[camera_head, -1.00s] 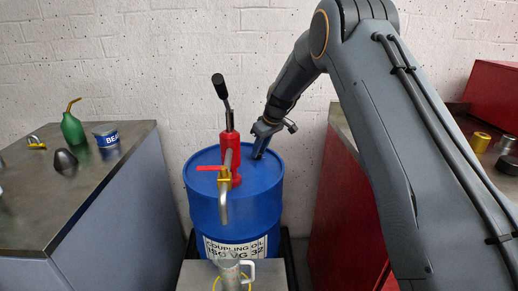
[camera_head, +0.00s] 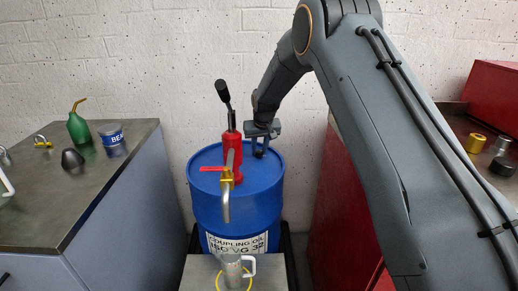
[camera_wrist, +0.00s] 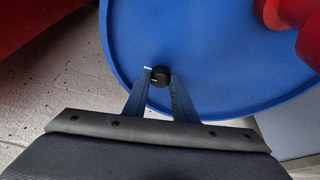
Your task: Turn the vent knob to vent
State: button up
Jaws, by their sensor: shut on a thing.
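The vent knob is a small black round cap (camera_wrist: 159,77) on top of the blue drum (camera_wrist: 220,85), near its rim. A white mark shows at its edge in the wrist view. My gripper (camera_wrist: 160,82) has one finger on each side of the knob and is shut on it. In the head view my gripper (camera_head: 259,150) reaches down onto the drum top, right of the red pump (camera_head: 231,150). The blue drum (camera_head: 240,205) stands upright with a coupling oil label.
A red-handled valve and spout (camera_head: 225,185) hang at the drum's front, above a metal jug (camera_head: 232,272). A left bench (camera_head: 90,190) holds a green oil can (camera_head: 78,127) and a tin (camera_head: 110,135). A red cabinet (camera_head: 335,210) stands close on the right.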

dwell(0.3)
jog(key=o, duration=1)
jog(key=shift+o, duration=0.2)
jog(key=v, duration=0.7)
jog(key=shift+r+b, duration=0.35)
jog(key=shift+r, duration=0.05)
jog(key=shift+s, duration=0.2)
